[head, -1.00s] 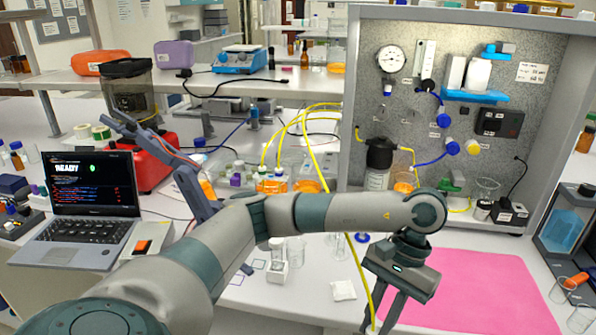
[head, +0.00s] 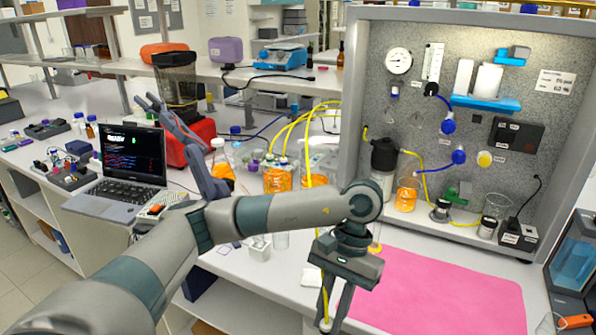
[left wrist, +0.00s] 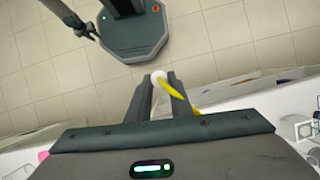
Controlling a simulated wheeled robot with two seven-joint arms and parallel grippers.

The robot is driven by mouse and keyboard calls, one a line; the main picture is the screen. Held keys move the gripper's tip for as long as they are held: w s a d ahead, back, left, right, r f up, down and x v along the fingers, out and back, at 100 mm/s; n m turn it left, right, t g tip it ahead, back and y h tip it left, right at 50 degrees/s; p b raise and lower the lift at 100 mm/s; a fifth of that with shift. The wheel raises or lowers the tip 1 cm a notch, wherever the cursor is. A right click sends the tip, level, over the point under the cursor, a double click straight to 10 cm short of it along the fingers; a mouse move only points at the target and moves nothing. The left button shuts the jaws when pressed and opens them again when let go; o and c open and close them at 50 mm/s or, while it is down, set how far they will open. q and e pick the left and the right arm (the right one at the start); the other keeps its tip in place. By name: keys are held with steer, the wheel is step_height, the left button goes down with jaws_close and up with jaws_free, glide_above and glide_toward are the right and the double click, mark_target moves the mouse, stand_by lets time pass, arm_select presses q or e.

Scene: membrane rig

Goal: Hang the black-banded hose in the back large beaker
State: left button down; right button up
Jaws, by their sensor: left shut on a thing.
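My left gripper (head: 328,322) is shut on the end of a yellow hose (head: 326,296), low at the table's front. In the left wrist view the yellow hose (left wrist: 178,92) and its white tip (left wrist: 160,77) show between the fingers. No black band is discernible on it. The hose passes behind my arm toward two large beakers with orange liquid, the left one (head: 278,181) and the right one (head: 313,178). Yellow hoses arch over them. I cannot tell which is the back one. A dark part, probably my right gripper (left wrist: 80,25), shows at the left wrist view's upper left; its jaws are unclear.
A pink mat (head: 430,292) lies on the table, right of my left gripper. The instrument panel (head: 420,115) stands behind it, with a small orange-filled beaker (head: 406,196) at its foot. A laptop (head: 132,158) and an orange-filled bottle (head: 221,170) are left of the large beakers.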

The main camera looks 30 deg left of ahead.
arm_select(q)
steer(key=shift+s, duration=0.1)
arm_select(e)
steer(key=shift+a, duration=0.15)
arm_select(q)
steer(key=shift+a, duration=0.1)
arm_select(e)
steer(key=shift+s+a, duration=0.15)
steer(key=shift+s, duration=0.05)
